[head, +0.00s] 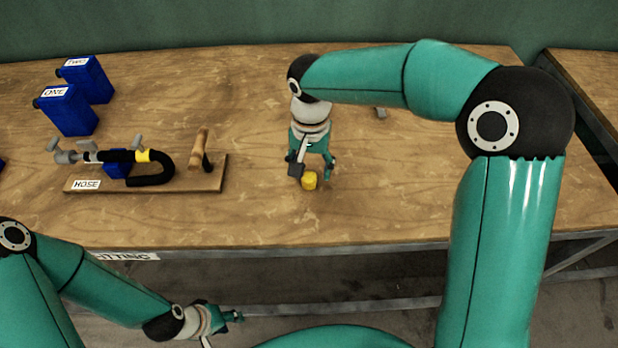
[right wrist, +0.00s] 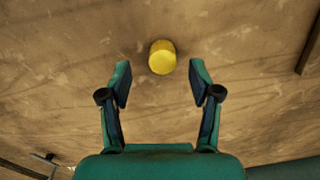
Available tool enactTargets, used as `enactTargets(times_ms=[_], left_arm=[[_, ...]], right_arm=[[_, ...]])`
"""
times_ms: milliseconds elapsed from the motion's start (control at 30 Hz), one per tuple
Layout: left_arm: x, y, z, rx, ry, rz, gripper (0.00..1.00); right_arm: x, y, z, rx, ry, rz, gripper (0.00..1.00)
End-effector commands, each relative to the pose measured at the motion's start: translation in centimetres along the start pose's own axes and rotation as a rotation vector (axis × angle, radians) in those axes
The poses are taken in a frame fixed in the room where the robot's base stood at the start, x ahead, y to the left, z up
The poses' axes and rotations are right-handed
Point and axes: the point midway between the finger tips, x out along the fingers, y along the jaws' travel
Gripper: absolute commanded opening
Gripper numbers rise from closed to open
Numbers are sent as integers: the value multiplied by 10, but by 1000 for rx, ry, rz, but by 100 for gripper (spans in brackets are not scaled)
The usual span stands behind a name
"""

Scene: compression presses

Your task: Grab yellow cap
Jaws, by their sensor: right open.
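The yellow cap (head: 309,181) is a small cylinder standing on the wooden table near its front edge. In the right wrist view the cap (right wrist: 162,57) lies just beyond the fingertips, centred between them. My right gripper (head: 311,172) is open and empty, pointing down at the table just behind the cap. Its two fingers (right wrist: 159,82) are spread wide in the right wrist view. The cap appears not to be touched. My left gripper (head: 236,317) is low at the bottom of the head view, in front of the table edge; its fingers are too small to judge.
A wooden board (head: 215,182) labelled HOSE holds a black hose (head: 150,180) with fittings, left of the cap. Blue containers ONE (head: 68,112) and TWO (head: 92,82) stand at the back left. The table (head: 400,200) around the cap is clear.

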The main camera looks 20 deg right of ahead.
Motion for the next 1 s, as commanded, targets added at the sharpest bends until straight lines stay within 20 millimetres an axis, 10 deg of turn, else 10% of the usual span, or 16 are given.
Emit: enactTargets(times_ms=[567,833,1000], left_arm=[[-5,2,0,0,0,0,40],[-5,2,0,0,0,0,40],[-5,2,0,0,0,0,40]], right_arm=[[42,-4,-2,-2,-1,0,63],[42,-4,-2,-2,-1,0,18],[42,-4,-2,-2,-1,0,17]])
